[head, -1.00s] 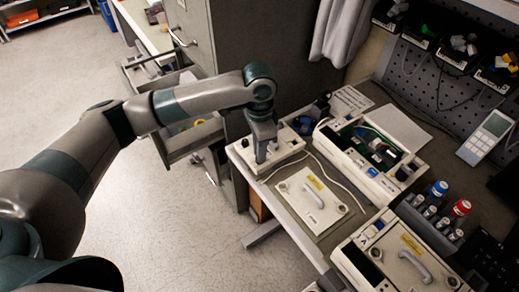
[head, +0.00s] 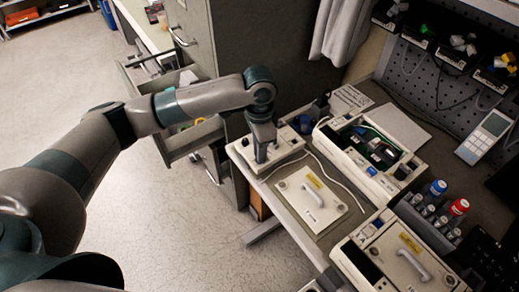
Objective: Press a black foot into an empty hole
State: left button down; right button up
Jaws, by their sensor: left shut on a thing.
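My left gripper (head: 261,157) points down at the small pale pump panel (head: 286,150) on the near left end of the bench. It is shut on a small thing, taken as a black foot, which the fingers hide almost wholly. Small dark round spots show on the panel beside the fingers; I cannot tell which are feet and which are empty holes. Whether the held piece touches the panel is too small to see. My right gripper is not in view.
An open pump case (head: 345,145) with a green board lies right of the panel. A flat cover with a handle (head: 313,203) lies in front. Another closed pump (head: 397,250) and a rack of bottles (head: 428,214) stand right. An open drawer (head: 185,143) is left of the bench.

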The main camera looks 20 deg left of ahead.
pick_arm(q)
jog(key=shift+f, duration=0.3)
dwell(0.6)
jog(key=c, duration=1.6)
grip_release()
notch_tip(320, 180, up, 7)
jog(key=p, duration=0.8)
jog(key=shift+p, duration=0.35)
